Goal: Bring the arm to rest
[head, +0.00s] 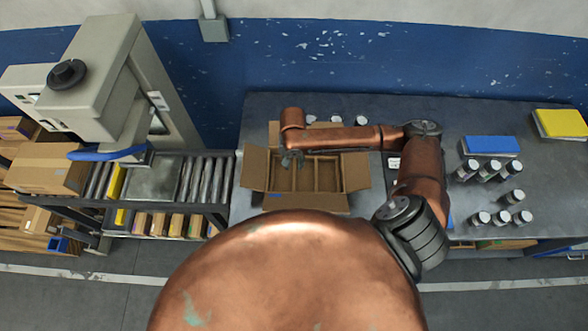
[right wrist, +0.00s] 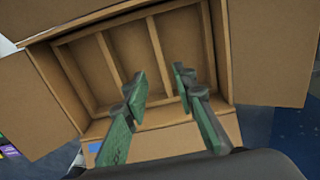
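My right arm (head: 415,165) reaches in from the right and bends left across the table. Its gripper (head: 292,158) hangs over an open cardboard box (head: 357,172) with inner dividers. In the right wrist view the two green-grey fingers (right wrist: 158,88) are apart with nothing between them. The box's divided compartments (right wrist: 125,45) lie beyond the fingertips and look empty where visible. The part of the box behind the arm is hidden. My left gripper is not in view.
Several jars (head: 487,171) stand on the grey table (head: 400,107) at right, near a blue pad (head: 490,145) and a yellow stack (head: 560,123). A few jars (head: 336,119) stand behind the box. A roller conveyor (head: 205,178) and a grey machine (head: 105,75) stand at left.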

